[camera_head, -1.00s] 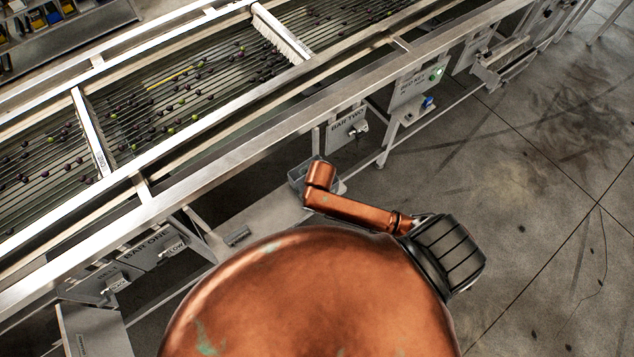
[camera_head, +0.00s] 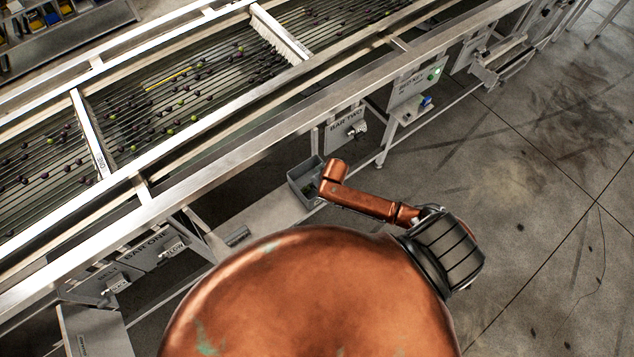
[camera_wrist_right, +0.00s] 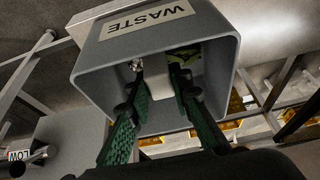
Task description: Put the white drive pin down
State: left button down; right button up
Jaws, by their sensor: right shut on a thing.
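My right gripper (camera_wrist_right: 158,82) has green ribbed fingers that reach into the mouth of the grey waste bin (camera_wrist_right: 222,50). In the head view the bin (camera_head: 294,190) is partly covered by my copper right arm, and the right gripper is hidden there. My left gripper is in no view.
The roller sizer (camera_head: 190,95) with small dark and green fruits runs across the left and top. A grey shelf (camera_head: 262,212) lies beside the bin. The floor at right is open.

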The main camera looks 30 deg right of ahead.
jog(key=shift+f, duration=0.1)
jog(key=shift+f, duration=0.5)
jog(key=o, duration=1)
jog(key=shift+r, duration=0.1)
jog(key=shift+r, duration=0.3)
jog(key=v, duration=1.2)
jog(key=shift+r, duration=0.3)
jog(key=shift+w, duration=0.1)
